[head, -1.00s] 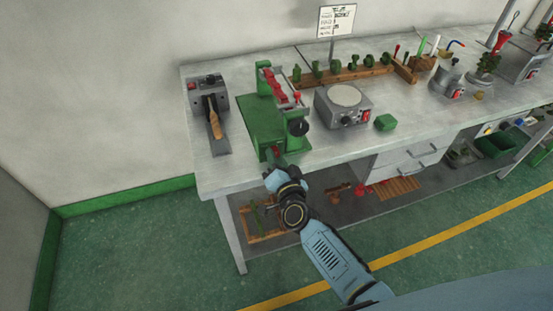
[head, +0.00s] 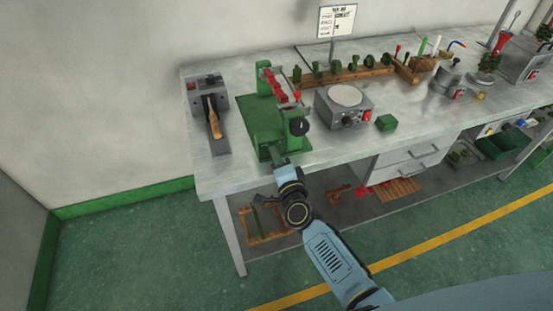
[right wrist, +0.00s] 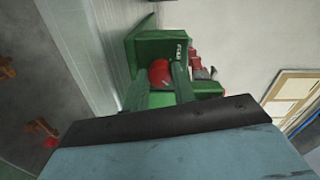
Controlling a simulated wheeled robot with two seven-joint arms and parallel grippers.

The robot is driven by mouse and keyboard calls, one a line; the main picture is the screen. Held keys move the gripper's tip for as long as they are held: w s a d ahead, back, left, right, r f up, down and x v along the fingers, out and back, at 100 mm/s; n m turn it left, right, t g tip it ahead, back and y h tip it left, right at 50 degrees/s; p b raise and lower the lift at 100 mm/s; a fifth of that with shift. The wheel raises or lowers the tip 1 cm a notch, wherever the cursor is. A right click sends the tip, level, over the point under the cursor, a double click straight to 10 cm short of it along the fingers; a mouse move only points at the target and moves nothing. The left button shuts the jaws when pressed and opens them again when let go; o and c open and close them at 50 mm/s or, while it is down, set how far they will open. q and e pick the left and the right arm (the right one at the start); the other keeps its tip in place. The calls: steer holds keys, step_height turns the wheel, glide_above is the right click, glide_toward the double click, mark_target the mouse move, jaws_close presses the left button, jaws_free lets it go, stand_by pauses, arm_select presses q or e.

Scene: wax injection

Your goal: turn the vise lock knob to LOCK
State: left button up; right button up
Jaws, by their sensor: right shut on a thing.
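The green vise (head: 262,122), with red parts along its top, stands at the front edge of the workbench in the head view. A round red knob (right wrist: 160,72) on its front shows in the right wrist view, between the two fingers of my right gripper (right wrist: 164,84). White lettering beside the knob is too small to read surely. My right gripper (head: 277,157) reaches the vise front from below and is shut on the red knob. In the head view the gripper hides this knob. My left gripper is not in view.
A black knob (head: 299,126) sticks out from the vise's right side. A grey device with a wooden-handled tool (head: 214,126) stands left. A grey hotplate-like unit (head: 343,105) and a green block (head: 387,122) stand right. The bench's front edge (head: 330,160) runs close by my wrist.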

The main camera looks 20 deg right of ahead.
stand_by(0.4)
steer(key=o, duration=1)
steer(key=shift+s, duration=0.15)
steer(key=s, duration=1.3)
steer(key=shift+d+r+p, duration=0.25)
steer(key=shift+r+p, duration=0.05)
steer(key=shift+p, duration=0.1)
steer(key=s+f+n+g+y, duration=0.1)
steer(key=s+f+n+g, duration=0.4)
steer(key=f, duration=0.8)
steer(key=s+f+n+g+y, duration=0.15)
steer(key=s+f+n, duration=0.45)
steer(key=f, duration=0.6)
steer(key=s+d+f+n+g+h, duration=0.1)
steer(key=s+d+f+n+g, duration=0.1)
steer(key=s+f, duration=0.3)
steer(key=s+d+f+n+g+h, duration=0.1)
steer(key=s+d+f+g, duration=0.3)
steer(key=s, duration=0.8)
steer(key=s+d+f+n+g+h, duration=0.1)
steer(key=s+d+f+n+g, duration=0.2)
steer(key=s+f, duration=0.3)
steer(key=s+n+g, duration=0.1)
steer(key=s, duration=0.2)
steer(key=shift+f, duration=0.15)
